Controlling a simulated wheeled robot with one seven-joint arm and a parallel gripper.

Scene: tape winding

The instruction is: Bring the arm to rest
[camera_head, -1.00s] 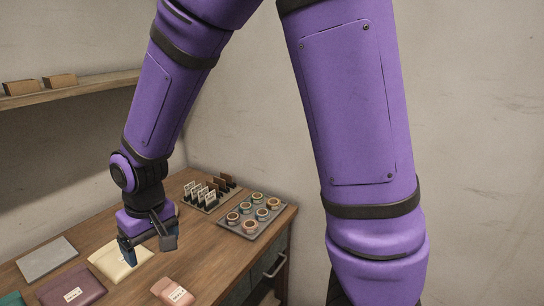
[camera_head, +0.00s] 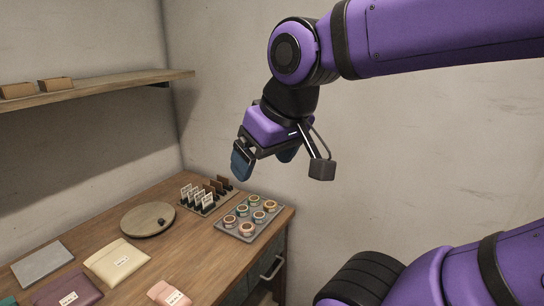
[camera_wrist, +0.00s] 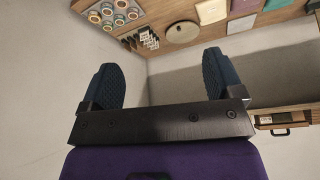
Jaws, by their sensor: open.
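My gripper (camera_head: 264,160) hangs in the air in the head view, above and to the right of the wooden table, with nothing between its blue fingers. In the wrist view my gripper (camera_wrist: 160,85) shows its two blue fingers spread wide apart and empty. My purple arm reaches in from the right and bends down at the wrist. The fingers touch nothing.
The wooden table (camera_head: 200,265) holds a round board (camera_head: 147,220) with a small dark piece, a tray of tape rolls (camera_head: 247,219), a rack of cards (camera_head: 204,197) and several pouches (camera_head: 118,261). A wall shelf (camera_head: 110,86) is at upper left.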

